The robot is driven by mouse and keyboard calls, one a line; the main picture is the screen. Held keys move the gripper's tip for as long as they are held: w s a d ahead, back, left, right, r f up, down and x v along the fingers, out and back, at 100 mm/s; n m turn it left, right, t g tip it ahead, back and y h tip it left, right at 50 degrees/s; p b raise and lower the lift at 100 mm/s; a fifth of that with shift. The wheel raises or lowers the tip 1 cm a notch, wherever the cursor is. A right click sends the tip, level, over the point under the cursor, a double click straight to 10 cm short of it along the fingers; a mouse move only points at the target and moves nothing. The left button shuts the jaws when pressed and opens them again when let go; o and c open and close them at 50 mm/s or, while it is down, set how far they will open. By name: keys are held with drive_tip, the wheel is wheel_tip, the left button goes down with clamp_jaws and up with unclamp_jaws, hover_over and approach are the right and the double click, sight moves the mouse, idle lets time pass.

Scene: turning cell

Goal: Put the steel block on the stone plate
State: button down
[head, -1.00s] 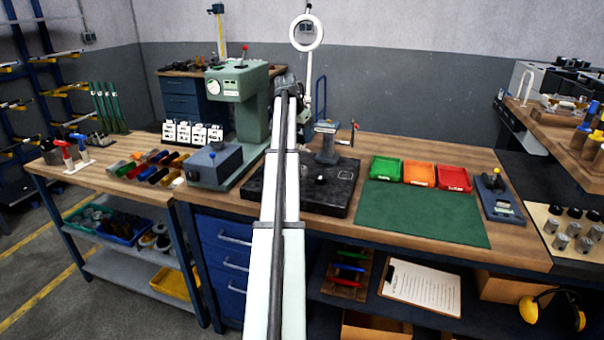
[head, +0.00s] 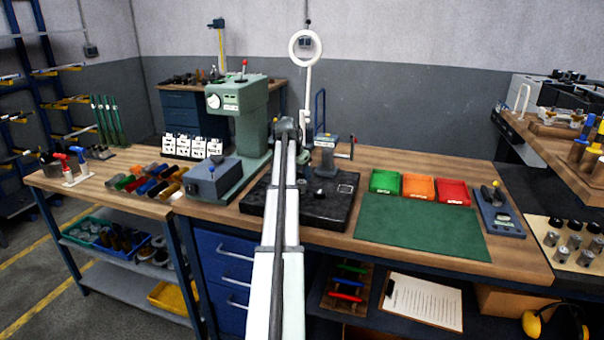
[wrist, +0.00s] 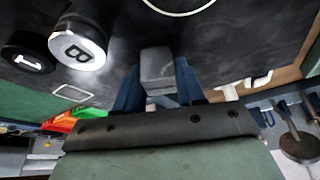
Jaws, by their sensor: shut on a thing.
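The steel block (wrist: 157,68), a small grey piece, is held between the two blue fingers of my gripper (wrist: 158,88) in the wrist view. The black stone plate (head: 325,208) lies on the bench in the head view, and its dark surface (wrist: 215,60) lies behind the block in the wrist view. I cannot tell whether the block touches the plate. In the head view my arm hides the block and my fingertips, and covers part of the plate. A white outlined rectangle (head: 347,188) is marked on the plate's right side.
A cylinder marked B (wrist: 78,45) and a dark round piece marked 1 (wrist: 28,60) stand on the plate. A vise-like device (head: 325,150) stands at the plate's back. A green mat (head: 420,225) and coloured trays (head: 418,186) lie to the right; a grey-blue box (head: 212,178) stands left.

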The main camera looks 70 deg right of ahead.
drive_tip(key=shift+f, duration=0.15)
drive_tip(key=c, duration=0.7)
unclamp_jaws()
drive_tip(key=v, duration=1.2)
